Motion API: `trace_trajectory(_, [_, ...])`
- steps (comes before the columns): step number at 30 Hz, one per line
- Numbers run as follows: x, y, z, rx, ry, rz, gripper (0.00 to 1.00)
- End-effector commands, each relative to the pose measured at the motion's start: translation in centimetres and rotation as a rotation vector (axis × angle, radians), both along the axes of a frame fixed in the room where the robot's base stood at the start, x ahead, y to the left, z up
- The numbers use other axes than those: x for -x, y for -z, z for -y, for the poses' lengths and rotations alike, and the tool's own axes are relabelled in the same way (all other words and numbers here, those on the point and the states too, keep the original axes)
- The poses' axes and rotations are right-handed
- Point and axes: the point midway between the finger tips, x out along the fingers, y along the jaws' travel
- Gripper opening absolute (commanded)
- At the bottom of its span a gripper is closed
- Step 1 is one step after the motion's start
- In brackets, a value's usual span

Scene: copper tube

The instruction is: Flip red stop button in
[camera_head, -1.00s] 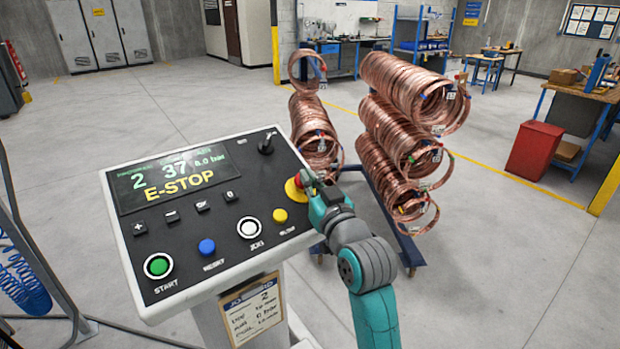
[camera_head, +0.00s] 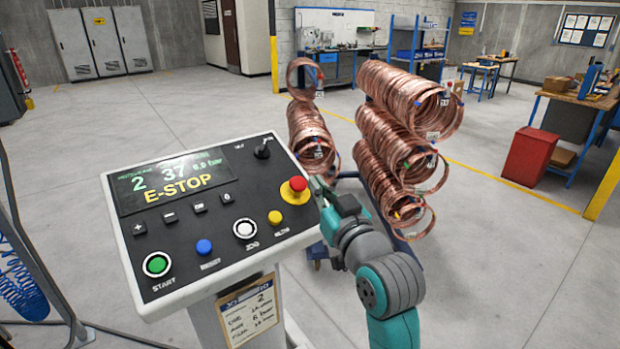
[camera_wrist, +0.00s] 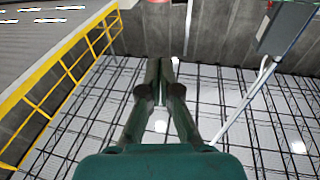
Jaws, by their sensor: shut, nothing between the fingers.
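The red stop button (camera_head: 298,184) stands on a yellow ring at the right edge of the control panel (camera_head: 150,240). The panel's display (camera_head: 172,181) reads "E-STOP" in yellow. My gripper (camera_head: 314,183) is just to the right of the button, at the panel's edge. A gap seems to show between them, but I cannot tell whether they touch. In the wrist view my gripper's fingers (camera_wrist: 160,62) are together with nothing between them. The button is not visible in the wrist view.
The panel also carries a green start button (camera_head: 157,264), a blue button (camera_head: 204,247), a white button (camera_head: 245,229), a yellow button (camera_head: 275,217) and a black toggle (camera_head: 262,149). Copper coils (camera_head: 395,130) hang on a rack behind my arm. Open floor lies to the right.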

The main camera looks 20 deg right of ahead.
Motion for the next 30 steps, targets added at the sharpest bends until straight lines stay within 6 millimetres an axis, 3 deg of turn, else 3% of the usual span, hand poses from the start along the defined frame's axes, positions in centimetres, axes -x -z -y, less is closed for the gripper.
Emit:
trace_trajectory(3, [1.9,0.2,0.2,0.001,0.001,0.0,0.0])
trace_trajectory(9, [3.5,0.4,0.4,0.001,0.001,0.001,0.0])
trace_trajectory(26, [3.7,0.4,0.4,0.0,0.001,0.001,0.0])
trace_trajectory(30, [4.1,2.2,0.4,-0.006,0.005,-0.015,0.0])
